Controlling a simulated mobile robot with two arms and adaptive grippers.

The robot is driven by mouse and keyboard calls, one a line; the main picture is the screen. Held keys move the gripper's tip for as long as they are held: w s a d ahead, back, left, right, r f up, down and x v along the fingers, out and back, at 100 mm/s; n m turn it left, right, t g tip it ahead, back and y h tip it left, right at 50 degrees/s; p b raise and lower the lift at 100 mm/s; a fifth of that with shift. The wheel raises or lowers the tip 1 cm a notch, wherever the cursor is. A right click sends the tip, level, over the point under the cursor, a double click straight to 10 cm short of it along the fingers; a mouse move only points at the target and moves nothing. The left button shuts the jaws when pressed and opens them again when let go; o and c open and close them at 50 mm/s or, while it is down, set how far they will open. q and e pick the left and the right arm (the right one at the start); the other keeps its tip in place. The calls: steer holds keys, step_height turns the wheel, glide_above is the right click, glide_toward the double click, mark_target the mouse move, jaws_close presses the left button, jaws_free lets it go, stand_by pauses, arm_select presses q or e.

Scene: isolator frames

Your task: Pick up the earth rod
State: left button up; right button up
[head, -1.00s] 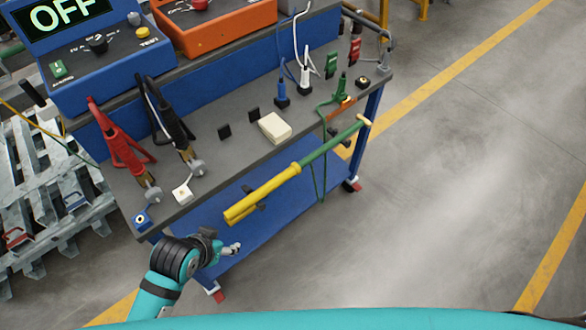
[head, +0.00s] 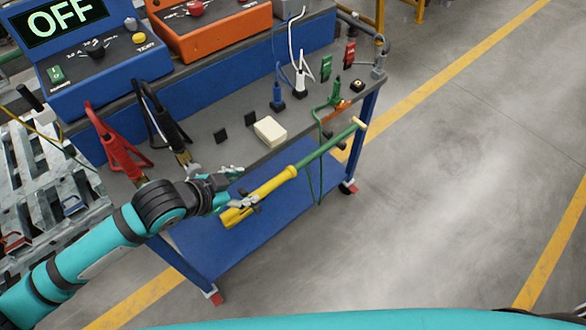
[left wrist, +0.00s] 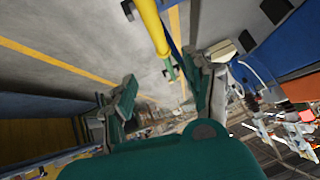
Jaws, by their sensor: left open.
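The earth rod (head: 275,182) is a long rod with a yellow handle part and a green far part. It hangs along the front edge of the cart, slanting up to the right, with a green cable near its far end. My left gripper (head: 240,188) is open at the yellow part, one finger on the tabletop side and one partly over the yellow end. In the left wrist view the rod (left wrist: 151,27) runs in from the top, in line with the gap between the two spread fingers (left wrist: 163,92). Contact cannot be told. My right gripper is not in view.
The grey cart top (head: 232,150) carries red clamps (head: 120,150), black clamps (head: 168,125), a cream block (head: 270,131) and several plugs. A blue tester reading OFF (head: 85,50) and an orange box (head: 215,25) stand behind. The floor right of the cart is clear.

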mark_target(277, 179)
arm_select(q)
steer(key=x, duration=1.6)
steer(key=shift+w+d+f, duration=0.2)
steer(key=shift+f, duration=0.05)
steer(key=shift+c, duration=0.4)
jaws_close()
steer(key=shift+r, duration=0.1)
